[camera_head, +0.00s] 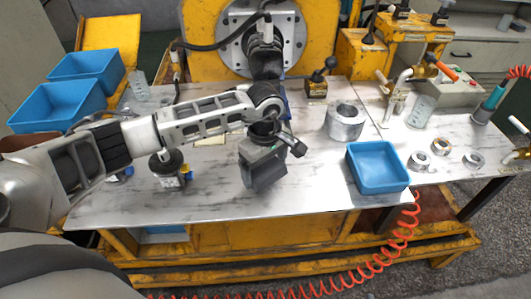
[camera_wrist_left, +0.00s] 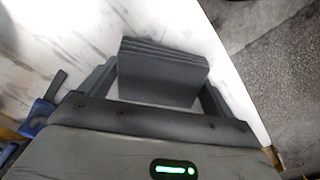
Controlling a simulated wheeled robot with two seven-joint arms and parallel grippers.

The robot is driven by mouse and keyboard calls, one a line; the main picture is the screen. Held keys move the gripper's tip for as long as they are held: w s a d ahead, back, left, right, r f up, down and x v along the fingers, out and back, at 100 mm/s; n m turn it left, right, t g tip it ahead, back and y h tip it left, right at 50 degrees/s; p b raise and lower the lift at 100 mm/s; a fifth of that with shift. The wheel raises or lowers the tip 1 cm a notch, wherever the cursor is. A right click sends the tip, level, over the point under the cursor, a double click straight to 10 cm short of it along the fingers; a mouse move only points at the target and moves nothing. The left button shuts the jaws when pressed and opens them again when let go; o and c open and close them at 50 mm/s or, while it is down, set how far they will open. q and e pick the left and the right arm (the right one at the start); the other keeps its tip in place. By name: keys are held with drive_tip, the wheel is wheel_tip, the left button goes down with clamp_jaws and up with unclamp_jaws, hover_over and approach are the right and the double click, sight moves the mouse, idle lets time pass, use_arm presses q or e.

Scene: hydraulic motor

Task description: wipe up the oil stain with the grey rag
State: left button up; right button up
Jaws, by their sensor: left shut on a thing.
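My left gripper (camera_head: 262,166) is over the middle of the metal-topped bench, pointing down near its front edge. It is shut on the grey rag (camera_wrist_left: 162,72), a dark folded pad held between the two fingers in the left wrist view. In the head view the rag (camera_head: 266,180) shows at the lower end of the gripper, close to the bench top; I cannot tell whether it touches. I cannot make out an oil stain among the grey streaks of the surface; the gripper hides part of it. My right gripper is not in view.
A blue bin (camera_head: 378,168) stands right of the gripper, with a metal cylinder (camera_head: 345,122) behind it. Several metal rings (camera_head: 441,146) lie further right. A dark round-topped device (camera_head: 168,170) stands to the left. Two blue bins (camera_head: 58,104) are at far left. The bench's front strip is clear.

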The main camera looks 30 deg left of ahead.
use_arm(q)
drive_tip(key=shift+r+p, duration=0.75)
drive_tip(key=shift+r, duration=0.8)
